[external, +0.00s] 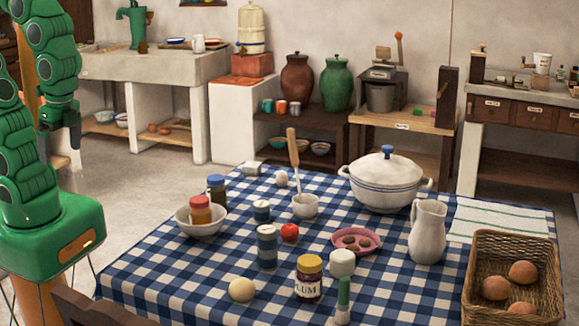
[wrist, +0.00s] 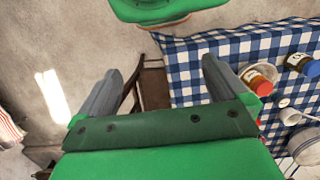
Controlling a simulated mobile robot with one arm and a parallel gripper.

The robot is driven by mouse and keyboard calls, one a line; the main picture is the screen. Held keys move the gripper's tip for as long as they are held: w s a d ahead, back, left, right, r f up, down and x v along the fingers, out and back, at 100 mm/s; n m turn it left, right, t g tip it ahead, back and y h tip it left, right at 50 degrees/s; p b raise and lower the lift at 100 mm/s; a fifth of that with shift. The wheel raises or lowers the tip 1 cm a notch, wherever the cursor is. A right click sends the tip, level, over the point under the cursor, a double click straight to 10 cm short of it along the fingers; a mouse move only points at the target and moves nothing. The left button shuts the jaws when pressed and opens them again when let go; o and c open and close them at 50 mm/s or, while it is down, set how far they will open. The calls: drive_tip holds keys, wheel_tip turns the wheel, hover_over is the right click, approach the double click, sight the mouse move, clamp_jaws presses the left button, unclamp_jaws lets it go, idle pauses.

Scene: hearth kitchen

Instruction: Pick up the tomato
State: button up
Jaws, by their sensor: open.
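My gripper (external: 66,146) hangs at the left, beyond the table's left edge and well away from the tomato. In the wrist view my gripper (wrist: 160,82) is open and empty, with its fingers wide apart. I cannot make out the tomato clearly in the wrist view.
A tureen (external: 388,185), pitcher (external: 428,232) and bread basket (external: 480,265) stand farther right.

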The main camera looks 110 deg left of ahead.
drive_tip(key=c, duration=0.3)
drive_tip(key=m+t+y, duration=0.9)
drive_tip(key=m+y, duration=0.1)
drive_tip(key=m, duration=1.1)
approach(282, 231)
drive_tip(key=shift+s+a+f, duration=0.1)
drive_tip(key=shift+a, duration=0.3)
drive_tip(key=shift+s+a+f, duration=0.1)
drive_tip(key=shift+a+f, duration=0.05)
drive_tip(key=shift+a, duration=0.25)
drive_tip(key=shift+w+a+f+m+t, duration=0.1)
drive_tip(key=shift+w+f+m+t, duration=0.35)
drive_tip(key=shift+m, duration=0.2)
drive_tip(key=shift+w+a+f+m+t, duration=0.1)
drive_tip(key=shift+w+f+m+t, duration=0.2)
drive_tip(key=shift+w+m, duration=0.3)
drive_tip(key=shift+x, duration=1.05)
drive_tip(key=shift+w+a+f, duration=0.2)
drive_tip(key=shift+a+f, duration=0.05)
drive_tip(key=shift+a, duration=0.25)
drive_tip(key=shift+w+a+f, duration=0.2)
drive_tip(key=shift+a, duration=0.35)
drive_tip(key=shift+x, duration=1.55)
